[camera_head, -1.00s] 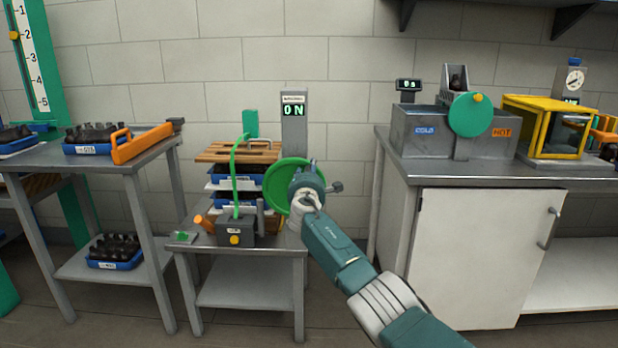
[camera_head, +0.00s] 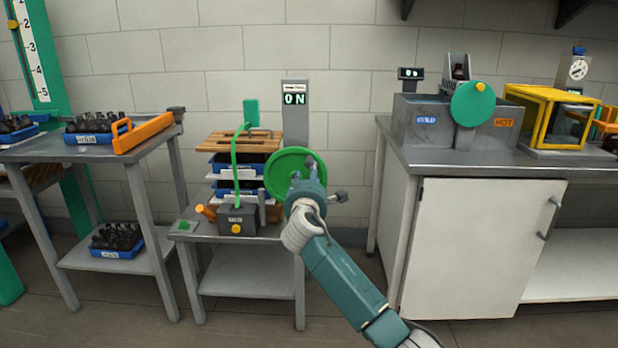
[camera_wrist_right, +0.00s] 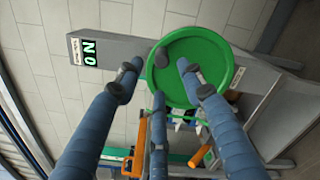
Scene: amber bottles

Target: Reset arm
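My right gripper (camera_head: 303,166) is in front of the green disc (camera_head: 279,179) on the small middle table, its fingers pointing away from me. In the right wrist view the fingers of the right gripper (camera_wrist_right: 160,66) are spread apart with nothing held between them. The green disc (camera_wrist_right: 208,62) lies beyond the fingertips there; I cannot tell whether one touches it. My left gripper is in neither view.
The middle table (camera_head: 225,278) carries a grey post with an "ON" display (camera_head: 295,98), stacked blue trays and a dark box (camera_head: 237,219). A side table (camera_head: 75,152) with bottle trays stands left. A steel counter (camera_head: 480,161) stands right.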

